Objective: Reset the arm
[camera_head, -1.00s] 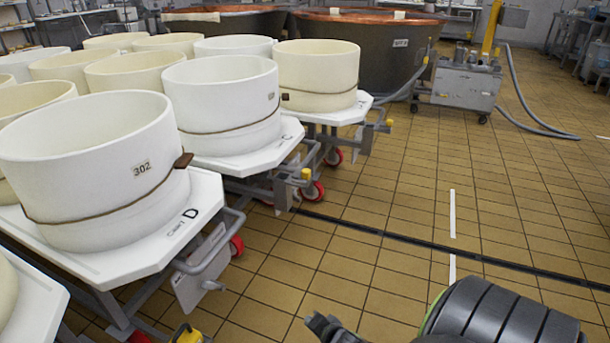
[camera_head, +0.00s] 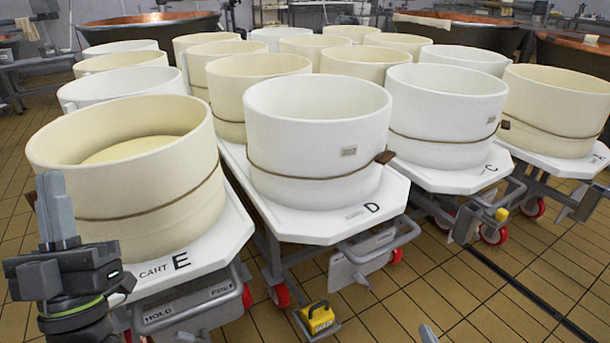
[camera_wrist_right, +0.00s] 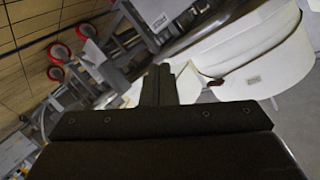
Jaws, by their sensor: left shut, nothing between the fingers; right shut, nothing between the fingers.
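My left gripper (camera_head: 55,208) is at the left of the head view, pointing up, its fingers shut with nothing between them. It appears in front of the cream mould on cart E (camera_head: 180,262); I cannot tell whether it touches. My right gripper (camera_wrist_right: 158,85) is in the right wrist view, its fingers together and empty. A small grey tip at the bottom of the head view (camera_head: 428,334) seems to be part of it. The rest of my right arm is out of the head view.
White mould 302-style tub on cart D (camera_head: 318,140) and a white tub on cart C (camera_head: 445,115) stand to the right of cart E. A yellow pedal (camera_head: 317,317) is low in front. Copper vats (camera_head: 150,27) stand behind. Tiled floor (camera_head: 530,300) is open at right.

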